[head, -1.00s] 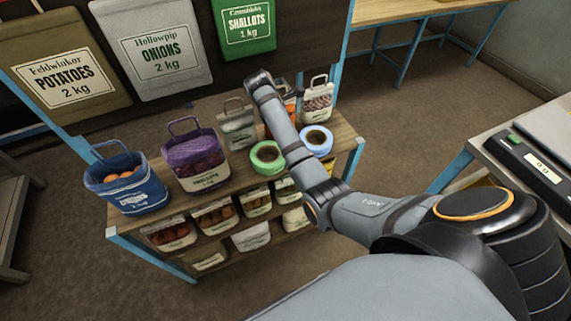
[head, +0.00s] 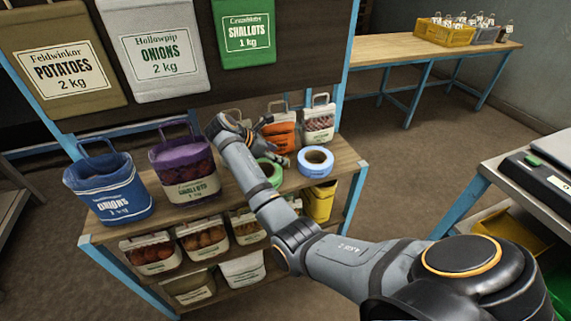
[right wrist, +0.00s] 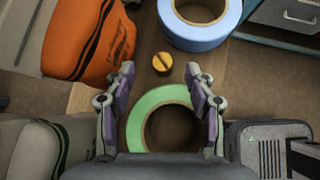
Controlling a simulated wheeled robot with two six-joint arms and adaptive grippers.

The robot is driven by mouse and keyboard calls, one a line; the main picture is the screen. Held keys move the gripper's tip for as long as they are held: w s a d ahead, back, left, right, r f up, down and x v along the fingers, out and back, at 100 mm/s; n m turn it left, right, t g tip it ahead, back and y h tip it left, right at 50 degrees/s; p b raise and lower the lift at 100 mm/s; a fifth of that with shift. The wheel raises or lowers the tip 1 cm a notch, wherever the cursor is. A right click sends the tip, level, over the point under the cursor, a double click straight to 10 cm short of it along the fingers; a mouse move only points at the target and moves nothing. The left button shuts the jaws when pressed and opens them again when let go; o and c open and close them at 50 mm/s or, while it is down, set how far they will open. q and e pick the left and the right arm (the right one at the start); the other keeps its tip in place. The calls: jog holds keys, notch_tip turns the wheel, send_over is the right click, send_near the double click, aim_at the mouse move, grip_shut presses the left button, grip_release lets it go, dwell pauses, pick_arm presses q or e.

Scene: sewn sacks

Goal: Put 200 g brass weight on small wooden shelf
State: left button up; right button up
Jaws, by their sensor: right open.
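The brass weight (right wrist: 162,62) is a small round brass piece with a dark slot across its top. It lies on the wooden top of the blue-legged shelf unit (head: 329,178), between a green tape roll and a blue tape roll in the right wrist view. My right gripper (right wrist: 160,74) is open and empty; the weight shows just ahead of and between its fingertips. In the head view the right gripper (head: 281,143) is low over that top, and the weight cannot be made out. I cannot tell a separate small wooden shelf. My left gripper is out of view.
The green roll (right wrist: 141,101) shows between the fingers; the blue roll (right wrist: 232,36) is beyond. An orange sack (right wrist: 85,38) stands left and a grey box (right wrist: 250,138) right. Blue (head: 110,195) and purple (head: 187,178) sacks stand left on the unit. Hanging sacks are behind.

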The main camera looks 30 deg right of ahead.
jog(key=x, duration=0.4)
jog(key=shift+s+d+f, duration=0.2)
jog(key=shift+d, duration=0.15)
jog(key=shift+a, duration=0.1)
jog(key=c, duration=0.3)
grip_shut()
